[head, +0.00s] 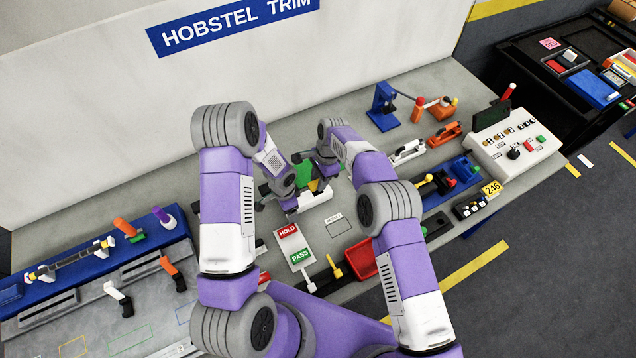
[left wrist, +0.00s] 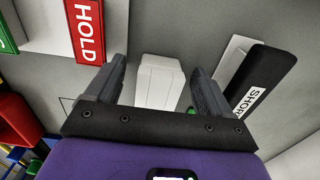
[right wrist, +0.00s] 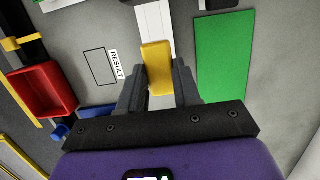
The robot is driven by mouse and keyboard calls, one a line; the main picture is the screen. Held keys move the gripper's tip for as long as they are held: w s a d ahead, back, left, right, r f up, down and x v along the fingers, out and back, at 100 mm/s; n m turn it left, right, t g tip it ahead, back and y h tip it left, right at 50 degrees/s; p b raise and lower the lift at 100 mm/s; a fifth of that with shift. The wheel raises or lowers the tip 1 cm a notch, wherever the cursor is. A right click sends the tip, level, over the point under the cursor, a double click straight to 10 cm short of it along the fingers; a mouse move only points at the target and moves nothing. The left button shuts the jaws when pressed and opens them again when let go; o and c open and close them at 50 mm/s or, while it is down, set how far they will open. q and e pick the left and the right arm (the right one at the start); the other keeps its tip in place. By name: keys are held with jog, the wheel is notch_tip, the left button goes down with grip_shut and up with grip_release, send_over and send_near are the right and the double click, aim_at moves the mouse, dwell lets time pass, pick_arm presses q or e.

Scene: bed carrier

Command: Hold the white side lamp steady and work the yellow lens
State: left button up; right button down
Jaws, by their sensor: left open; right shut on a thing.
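The white side lamp (left wrist: 160,82) lies between the spread fingers of my left gripper (left wrist: 161,78), with a gap visible at both sides in the left wrist view. In the right wrist view the lamp's white body (right wrist: 154,22) runs up from the yellow lens (right wrist: 157,66). My right gripper (right wrist: 158,82) is shut on the yellow lens, a finger at each side. The lens meets the end of the lamp there; whether it is seated cannot be told. In the head view my right gripper (head: 326,170) and my left arm hide much of the lamp.
A green panel (right wrist: 222,58) lies beside the lens. The HOLD/PASS sign (head: 293,245), an outlined RESULT area (right wrist: 100,67) and a red bin (right wrist: 42,89) are near. A black SHORT block (left wrist: 256,88) stands beside my left gripper. Tools and a control box (head: 515,140) stand at the right.

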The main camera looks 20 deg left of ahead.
pick_arm(q)
jog(key=shift+r, duration=3.8)
